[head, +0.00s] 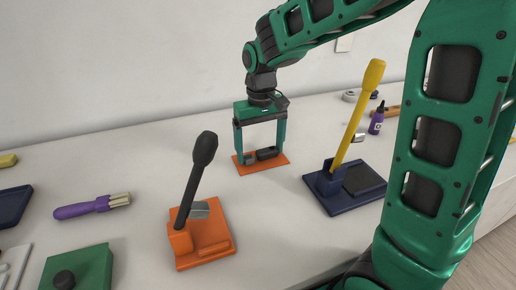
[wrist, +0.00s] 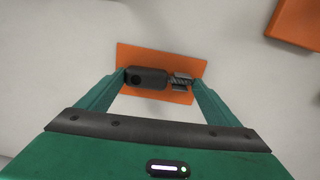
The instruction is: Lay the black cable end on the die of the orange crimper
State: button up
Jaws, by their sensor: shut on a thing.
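My gripper (head: 262,155) is low over an orange mat (head: 281,161), which also shows in the wrist view (wrist: 150,54). It is shut on the black cable end (head: 268,153), which spans between the fingertips. In the wrist view the cable end's black body (wrist: 146,78) is at the left finger and its grey metal lug (wrist: 181,81) at the right. Whether it touches the mat is unclear. The orange crimper (head: 205,240) stands nearer, left of my gripper in the head view, its black lever raised and tilted. A grey block (head: 200,210) sits beside the lever's foot.
A navy crimper (head: 352,190) with a raised yellow lever stands right of the mat. A purple bottle (head: 377,122) stands at the back right. White table is clear between mat and orange crimper.

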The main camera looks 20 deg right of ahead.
aim_at(259, 152)
jog(key=shift+f, duration=0.25)
jog(key=o, duration=1)
notch_tip(259, 152, up, 11)
jog(key=shift+a, duration=0.3)
